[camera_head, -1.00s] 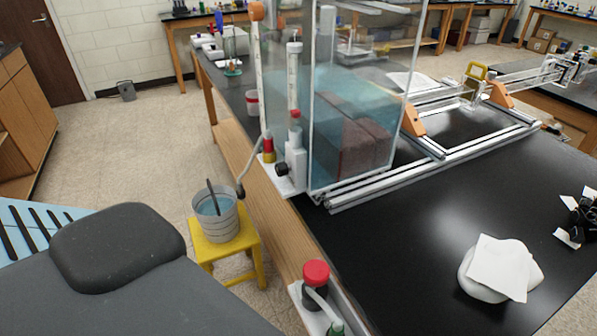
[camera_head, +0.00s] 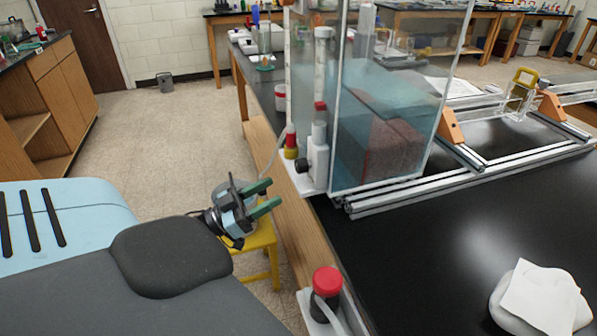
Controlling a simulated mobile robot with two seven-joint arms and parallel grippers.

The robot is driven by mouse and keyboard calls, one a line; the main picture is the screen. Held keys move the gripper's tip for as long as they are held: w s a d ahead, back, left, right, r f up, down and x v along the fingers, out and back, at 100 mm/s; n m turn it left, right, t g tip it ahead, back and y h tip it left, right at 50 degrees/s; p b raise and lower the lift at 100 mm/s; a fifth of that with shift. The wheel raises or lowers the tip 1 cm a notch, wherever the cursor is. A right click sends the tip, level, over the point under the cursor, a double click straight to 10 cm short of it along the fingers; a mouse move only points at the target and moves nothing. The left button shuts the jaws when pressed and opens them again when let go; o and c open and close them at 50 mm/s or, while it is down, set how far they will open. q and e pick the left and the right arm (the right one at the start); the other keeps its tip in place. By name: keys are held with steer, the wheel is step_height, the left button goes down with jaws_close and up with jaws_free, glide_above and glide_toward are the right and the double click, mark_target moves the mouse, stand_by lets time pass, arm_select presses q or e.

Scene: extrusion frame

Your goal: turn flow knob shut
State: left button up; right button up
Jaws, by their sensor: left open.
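A small black knob (camera_head: 302,166), which looks like the flow knob, sits low on the side of a white flow meter body (camera_head: 317,160) at the near left corner of the clear water tank (camera_head: 385,130). My left gripper (camera_head: 275,194) has come in from the left, over the yellow stool. Its two green fingers are apart, with nothing between them, and point right. They are a little left of and below the knob in the picture, not touching it. My right gripper is out of view.
The yellow stool (camera_head: 262,240) is partly behind my gripper. A white cloth-like lump (camera_head: 540,300) lies on the black bench (camera_head: 430,250) at right.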

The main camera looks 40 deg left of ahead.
mark_target(296, 169)
arm_select(q)
steer(key=shift+m+h, duration=0.5)
steer(key=shift+h, duration=0.1)
steer(key=w+r, duration=0.1)
steer(key=w, duration=0.1)
steer(key=w+d+r, duration=0.1)
steer(key=w+r, duration=0.1)
steer(key=w+d+r+p, duration=0.1)
steer(key=shift+w+d+r, duration=0.15)
steer(key=shift+w+r, duration=0.25)
steer(key=shift+w+d+r, duration=0.1)
steer(key=shift+w+d, duration=0.15)
steer(key=shift+w, duration=0.2)
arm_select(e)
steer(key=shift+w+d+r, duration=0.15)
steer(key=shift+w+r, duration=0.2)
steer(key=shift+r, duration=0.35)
arm_select(q)
steer(key=c, duration=1)
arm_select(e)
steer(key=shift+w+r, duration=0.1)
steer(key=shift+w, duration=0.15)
